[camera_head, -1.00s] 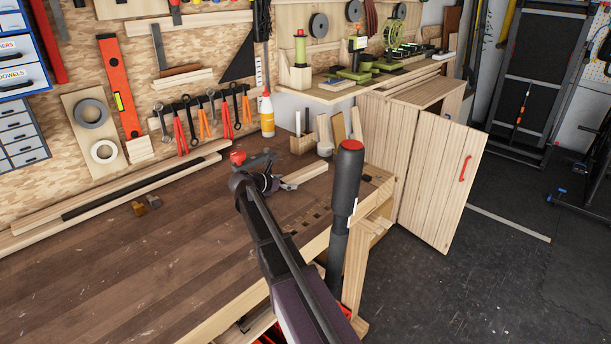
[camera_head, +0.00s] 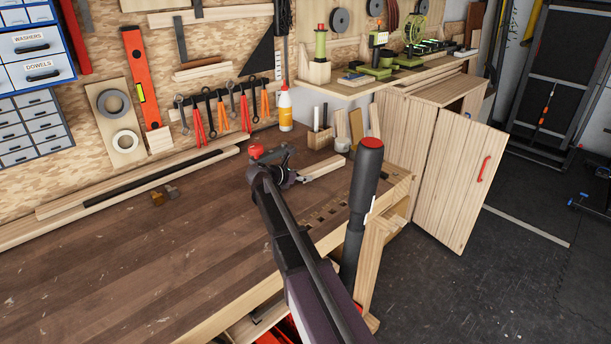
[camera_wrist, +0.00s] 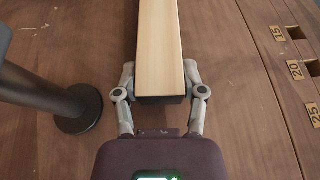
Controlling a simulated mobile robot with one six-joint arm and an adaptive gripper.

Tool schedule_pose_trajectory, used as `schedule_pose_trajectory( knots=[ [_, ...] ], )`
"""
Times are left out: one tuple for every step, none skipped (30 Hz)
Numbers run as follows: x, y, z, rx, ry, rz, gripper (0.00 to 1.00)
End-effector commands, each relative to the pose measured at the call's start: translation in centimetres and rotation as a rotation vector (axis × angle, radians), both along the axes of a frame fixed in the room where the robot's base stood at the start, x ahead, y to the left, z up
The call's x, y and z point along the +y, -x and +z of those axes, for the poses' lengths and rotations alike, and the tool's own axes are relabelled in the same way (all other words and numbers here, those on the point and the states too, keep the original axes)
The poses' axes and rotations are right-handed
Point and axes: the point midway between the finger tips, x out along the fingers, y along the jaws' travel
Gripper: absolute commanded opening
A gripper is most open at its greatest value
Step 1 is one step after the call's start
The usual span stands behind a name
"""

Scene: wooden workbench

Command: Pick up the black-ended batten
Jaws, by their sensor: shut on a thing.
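The batten is a pale wooden bar (camera_wrist: 160,45). It runs up and out of the wrist view, and its near end looks dark. My gripper (camera_wrist: 160,82) has one finger on each side of the bar close to that end and is shut on it. In the head view my gripper (camera_head: 288,172) is over the right part of the workbench (camera_head: 150,260), and the pale bar (camera_head: 322,168) extends right from it. In that view my arm and gripper hide the near end. I cannot tell whether the bar touches the bench.
A long pale strip with a black strip (camera_head: 150,178) lies at the back of the bench. Two small brown blocks (camera_head: 158,198) lie before it. A glue bottle (camera_head: 285,108) and a wooden holder (camera_head: 319,138) stand behind the bar. The bench's left part is clear.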

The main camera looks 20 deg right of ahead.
Motion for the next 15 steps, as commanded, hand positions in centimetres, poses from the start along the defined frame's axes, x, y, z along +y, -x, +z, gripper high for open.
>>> schedule_pose_trajectory(
  knots=[
    [0.0, 0.0, 0.5, 0.000, 0.001, 0.000, 0.02],
    [0.0, 0.0, 0.7, 0.000, 0.001, 0.000, 0.02],
    [0.0, 0.0, 1.0, 0.000, 0.001, 0.000, 0.02],
    [0.0, 0.0, 1.2, 0.000, 0.001, 0.000, 0.02],
    [0.0, 0.0, 1.4, 0.000, 0.001, 0.000, 0.02],
    [0.0, 0.0, 1.8, 0.000, 0.001, 0.000, 0.02],
    [0.0, 0.0, 2.1, 0.000, 0.001, 0.000, 0.02],
    [0.0, 0.0, 2.3, 0.000, 0.001, 0.000, 0.02],
    [0.0, 0.0, 2.7, 0.000, 0.001, 0.000, 0.02],
    [0.0, 0.0, 3.0, 0.000, 0.001, 0.000, 0.02],
    [0.0, 0.0, 3.3, 0.000, 0.001, 0.000, 0.02],
    [0.0, 0.0, 3.8, 0.000, 0.001, 0.000, 0.02],
    [0.0, 0.0, 4.1, 0.000, 0.001, 0.000, 0.02],
    [0.0, 0.0, 4.4, 0.000, 0.001, 0.000, 0.02],
    [0.0, 0.0, 4.9, 0.000, 0.001, 0.000, 0.02]
  ],
)
